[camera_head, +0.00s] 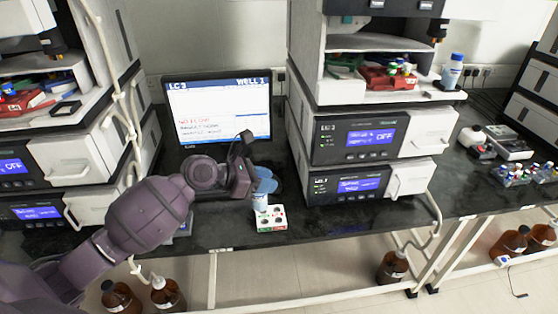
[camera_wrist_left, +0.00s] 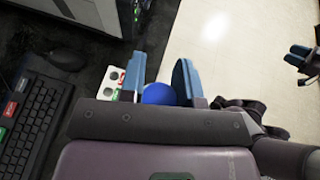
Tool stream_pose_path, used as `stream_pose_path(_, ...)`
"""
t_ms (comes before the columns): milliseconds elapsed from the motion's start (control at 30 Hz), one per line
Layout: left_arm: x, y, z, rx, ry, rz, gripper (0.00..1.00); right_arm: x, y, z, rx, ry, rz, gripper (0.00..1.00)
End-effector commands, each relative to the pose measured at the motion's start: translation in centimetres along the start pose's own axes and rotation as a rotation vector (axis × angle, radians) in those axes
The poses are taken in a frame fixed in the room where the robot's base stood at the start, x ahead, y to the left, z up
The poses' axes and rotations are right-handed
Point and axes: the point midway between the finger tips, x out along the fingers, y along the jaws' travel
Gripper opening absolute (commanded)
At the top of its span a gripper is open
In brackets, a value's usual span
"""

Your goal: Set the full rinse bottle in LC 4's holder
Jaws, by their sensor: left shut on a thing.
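My left gripper (camera_head: 264,183) is over the bench in front of the monitor, shut on a bottle (camera_head: 260,199). Only the bottle's pale lower part shows below the fingers in the head view. In the left wrist view its round blue cap (camera_wrist_left: 160,93) is between the two blue fingers (camera_wrist_left: 160,82). Another blue-capped bottle (camera_head: 453,72) stands upright in a dark holder (camera_head: 447,88) on the right stack's upper ledge. I cannot read which stack is LC 4. What looks like my right gripper (camera_wrist_left: 299,56) is at the right edge of the left wrist view; its jaw state is unclear.
A white block with round wells (camera_head: 271,219) stands at the bench's front edge by the held bottle. Instrument stacks (camera_head: 360,140) rise on both sides of the monitor (camera_head: 218,105). A keyboard (camera_wrist_left: 28,125) lies on the bench. Brown bottles (camera_head: 393,266) stand on the floor.

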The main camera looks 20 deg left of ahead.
Motion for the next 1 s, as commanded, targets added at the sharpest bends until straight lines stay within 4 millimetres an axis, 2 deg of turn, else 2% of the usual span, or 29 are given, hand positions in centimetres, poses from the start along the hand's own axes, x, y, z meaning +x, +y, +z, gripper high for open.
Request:
stream_pose_path(100,1.4,3.0,-2.6,-0.022,0.003,0.038,0.07,-0.2,0.0,0.4,0.001,-0.008,0.001,0.43)
stream_pose_path(300,2.7,7.2,-7.5,-0.055,0.004,0.106,0.07,-0.2,0.0,0.5,0.001,-0.010,0.002,0.43)
stream_pose_path(533,2.7,10.4,-12.3,-0.083,0.002,0.170,0.07,0.0,0.0,0.1,0.000,-0.003,0.000,0.43)
stream_pose_path(633,2.5,11.2,-13.3,-0.088,0.000,0.182,0.07,0.1,0.0,-0.2,-0.001,0.004,0.000,0.43)
stream_pose_path(700,2.5,11.5,-13.0,-0.082,-0.001,0.176,0.07,0.2,0.0,-0.4,-0.001,0.008,-0.001,0.43)
stream_pose_path(1000,2.5,11.4,-13.1,-0.078,0.000,0.163,0.07,0.2,0.0,-0.7,-0.003,0.013,-0.002,0.43)
